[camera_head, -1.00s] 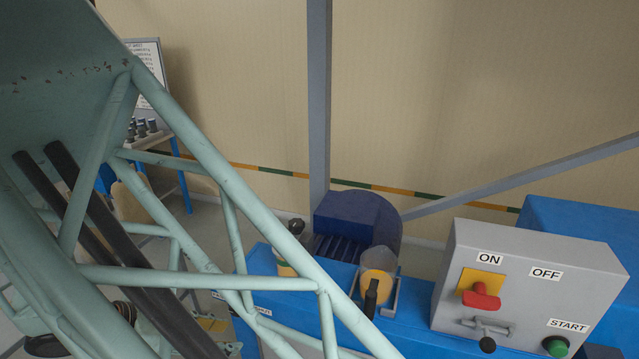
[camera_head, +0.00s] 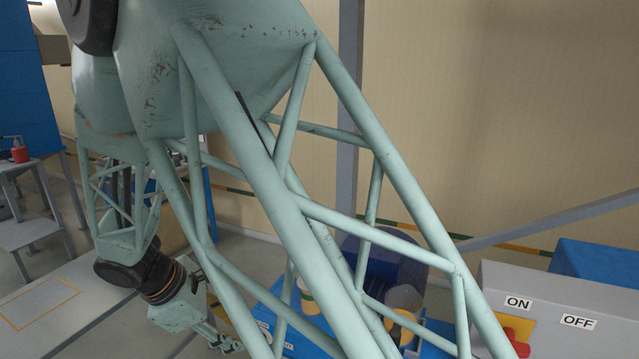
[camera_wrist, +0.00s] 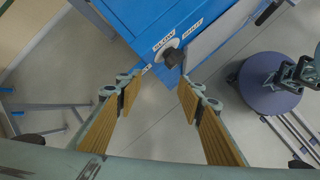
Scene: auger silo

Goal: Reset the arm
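My arm's teal lattice links (camera_head: 270,150) cross the middle of the head view and hide part of the bench behind them. My gripper (camera_head: 228,343) hangs low at the bottom left of that view, partly hidden behind a link. In the wrist view my gripper (camera_wrist: 158,93) is open, with two tan-padded fingers apart and nothing between them. Just beyond the fingertips is a black knob (camera_wrist: 172,57) on the corner of a blue cabinet (camera_wrist: 150,20). The knob looks apart from the fingers. Floor shows below.
A grey control box (camera_head: 560,300) with ON and OFF labels and a red switch (camera_head: 517,340) stands at the right. A grey stepped stand (camera_head: 25,235) is at the far left.

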